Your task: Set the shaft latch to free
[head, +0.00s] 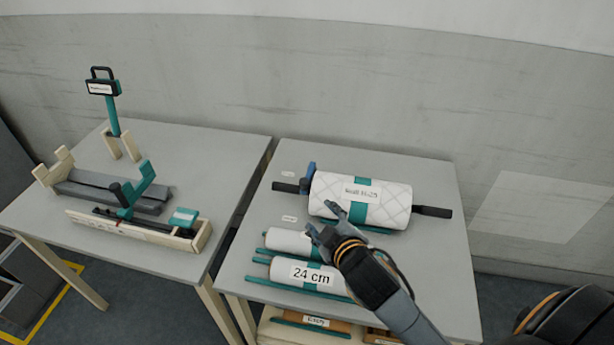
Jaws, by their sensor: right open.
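A large white quilted roll (334,193) with a teal band and a label lies on the right table on a dark shaft (432,212) that sticks out at both ends. A small blue part (308,178) sits at the roll's left end, around or beside the shaft; it may be the shaft latch, but I cannot tell its setting. On the left table a teal lever-like part (141,184) stands up from a wooden fixture. My right gripper (323,221) is open, in front of the roll's lower left edge, with nothing between its fingers. My left gripper is not in view.
Smaller white rolls, one labelled 24 cm (312,275), lie at the front of the right table (430,270) beside my right arm. The left table (205,160) holds a teal stand with a black-handled sign (102,87). A narrow gap parts the tables.

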